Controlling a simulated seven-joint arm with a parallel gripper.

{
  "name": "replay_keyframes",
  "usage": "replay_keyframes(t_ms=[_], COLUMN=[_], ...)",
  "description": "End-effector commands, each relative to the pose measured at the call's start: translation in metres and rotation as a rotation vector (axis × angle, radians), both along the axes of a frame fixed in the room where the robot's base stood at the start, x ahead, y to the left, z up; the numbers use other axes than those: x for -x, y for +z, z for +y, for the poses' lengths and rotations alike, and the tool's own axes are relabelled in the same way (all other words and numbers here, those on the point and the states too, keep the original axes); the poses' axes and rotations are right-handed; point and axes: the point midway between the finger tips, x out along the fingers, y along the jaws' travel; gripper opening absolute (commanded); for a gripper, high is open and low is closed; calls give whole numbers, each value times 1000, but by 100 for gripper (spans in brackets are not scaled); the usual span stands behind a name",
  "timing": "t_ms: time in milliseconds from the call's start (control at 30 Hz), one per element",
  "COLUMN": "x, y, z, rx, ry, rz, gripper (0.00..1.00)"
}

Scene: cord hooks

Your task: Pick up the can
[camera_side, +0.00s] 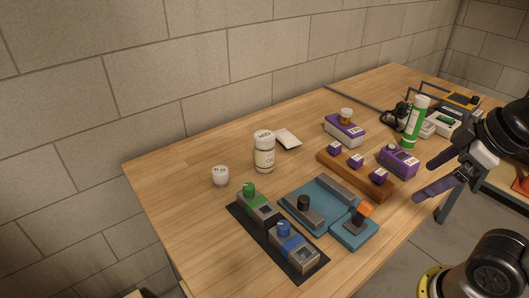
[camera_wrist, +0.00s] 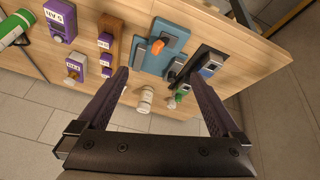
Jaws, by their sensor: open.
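A green and white cylinder (camera_side: 415,122) stands upright at the back right of the table in the side view; it looks most like a can. In the wrist view the cylinder (camera_wrist: 15,27) shows at the upper left, outside the jaws and partly cut off. A white lidded canister (camera_side: 264,152) stands upright near the table's middle, and the canister (camera_wrist: 145,100) also shows in the wrist view. My gripper (camera_side: 422,178) is open and empty at the table's right side, apart from both. Its fingers also frame the wrist view (camera_wrist: 158,73).
A wooden block with purple knobs (camera_side: 355,173), purple boxes (camera_side: 398,162), a teal fixture (camera_side: 320,205) and a black panel with green and blue units (camera_side: 276,240) crowd the table. A small white jar (camera_side: 220,176) stands left. The table's left end is clear.

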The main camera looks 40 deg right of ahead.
Motion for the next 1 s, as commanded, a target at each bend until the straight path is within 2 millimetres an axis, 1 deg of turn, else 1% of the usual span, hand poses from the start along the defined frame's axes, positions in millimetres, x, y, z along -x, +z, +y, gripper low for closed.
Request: replay_keyframes(t_ms=[33, 100, 167, 267, 300, 367, 400, 467, 500, 567, 633, 667, 700, 767, 800, 867, 900, 967, 1000], x=[-7, -18, -30, -54, -66, -86, -99, -121, -136, -159, -185, -197, -212, -235, -250, -272, -287, -308, -322], y=[17, 39, 57, 86, 96, 111, 120, 131, 138, 144, 149, 149, 149, 147, 144, 138, 132, 122, 113], z=[0, 0, 0, 1, 2, 2, 3, 4, 5, 6, 8, 9, 10, 12, 13, 16, 17, 20, 21], rx=[33, 87, 128, 195, 220, 258, 280, 312, 332, 358, 383, 392, 403, 418, 425, 435, 439, 443, 443], ry=[65, 166, 249, 385, 442, 529, 586, 668, 721, 796, 879, 914, 958, 1022, 1062, 1119, 1155, 1203, 1235], rz=[-18, -19, -16, -2, 8, 23, 33, 49, 60, 76, 95, 103, 115, 133, 143, 159, 171, 188, 200], gripper=[100, 100, 100, 100, 100, 100, 100, 100, 100, 100, 100, 100, 100, 100, 100, 100, 100, 100, 100])
